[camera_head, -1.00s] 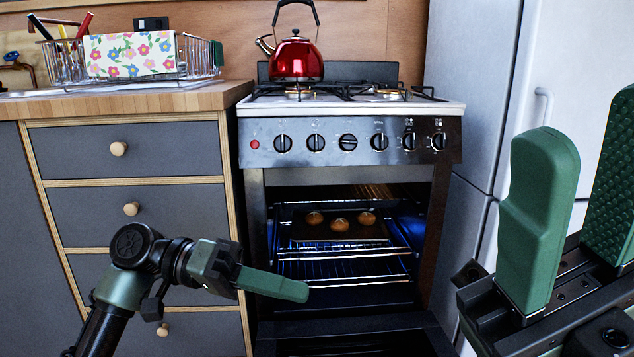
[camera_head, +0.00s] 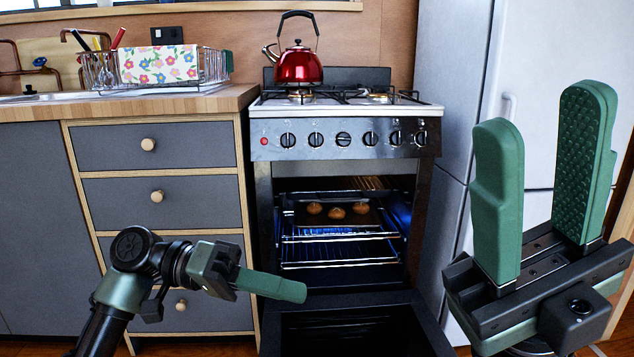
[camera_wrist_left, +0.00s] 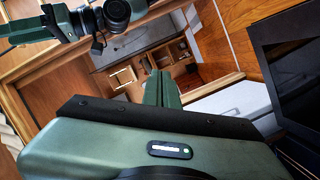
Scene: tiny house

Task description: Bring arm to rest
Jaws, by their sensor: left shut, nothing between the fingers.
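My left gripper (camera_head: 300,291) comes in from the lower left of the head view. Its green fingers are closed together, empty, and point right, in front of the open oven. In the left wrist view its closed fingers (camera_wrist_left: 162,88) point away from the camera. My right gripper (camera_head: 544,108) stands upright at the right of the head view, in front of the fridge. Its two green fingers are apart with nothing between them.
The oven (camera_head: 345,139) has its door (camera_head: 350,325) folded down; several rolls or cookies lie on a tray (camera_head: 362,217) inside. A red kettle (camera_head: 298,68) stands on the stove. Drawers (camera_head: 160,203) are at left, a fridge (camera_head: 450,90) at right. A dish rack (camera_head: 215,70) sits on the counter.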

